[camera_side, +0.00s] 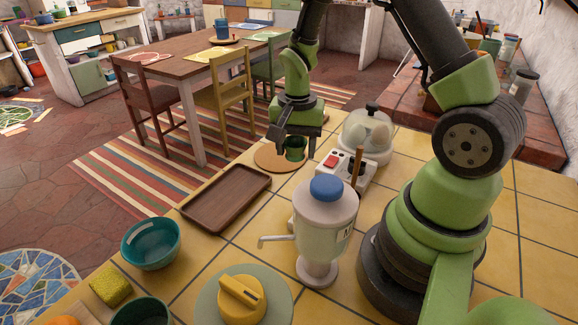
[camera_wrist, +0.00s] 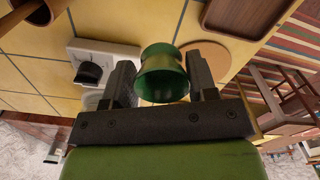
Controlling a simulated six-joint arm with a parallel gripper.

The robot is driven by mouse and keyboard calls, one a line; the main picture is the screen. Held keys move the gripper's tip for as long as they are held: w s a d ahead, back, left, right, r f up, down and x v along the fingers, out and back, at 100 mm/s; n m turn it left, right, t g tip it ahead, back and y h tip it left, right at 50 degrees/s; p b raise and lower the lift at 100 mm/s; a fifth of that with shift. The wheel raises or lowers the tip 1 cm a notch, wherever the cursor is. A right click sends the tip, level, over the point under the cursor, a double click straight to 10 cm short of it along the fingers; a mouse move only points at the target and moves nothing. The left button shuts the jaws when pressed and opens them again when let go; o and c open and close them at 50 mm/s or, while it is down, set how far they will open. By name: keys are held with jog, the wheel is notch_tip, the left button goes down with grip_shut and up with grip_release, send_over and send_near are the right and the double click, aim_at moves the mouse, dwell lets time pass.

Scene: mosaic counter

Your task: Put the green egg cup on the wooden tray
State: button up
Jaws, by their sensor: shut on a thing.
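The green egg cup (camera_wrist: 163,76) is between the two fingers of my gripper (camera_wrist: 165,82) in the wrist view. In the side view the egg cup (camera_side: 295,148) hangs from my gripper (camera_side: 292,138), over or near the round wooden board; the exact height is hard to tell. My gripper is shut on the cup. The brown wooden tray (camera_side: 226,198) lies empty on the yellow tiles, to the left of and nearer than the cup in the side view. A corner of the tray (camera_wrist: 240,18) also shows at the top of the wrist view.
A round wooden board (camera_side: 268,159) lies under the cup area. A white scale-like device (camera_side: 340,172), a glass-domed dish (camera_side: 366,135) and a dispenser with a blue lid (camera_side: 325,225) stand to the right. A teal bowl (camera_side: 150,243) is left of the tray.

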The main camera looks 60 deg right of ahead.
jog(key=r, duration=0.2)
send_over(244, 182)
notch_tip(244, 182, down, 10)
jog(key=shift+f, duration=0.1)
dwell(0.4)
jog(key=o, duration=0.7)
jog(key=shift+f, duration=0.1)
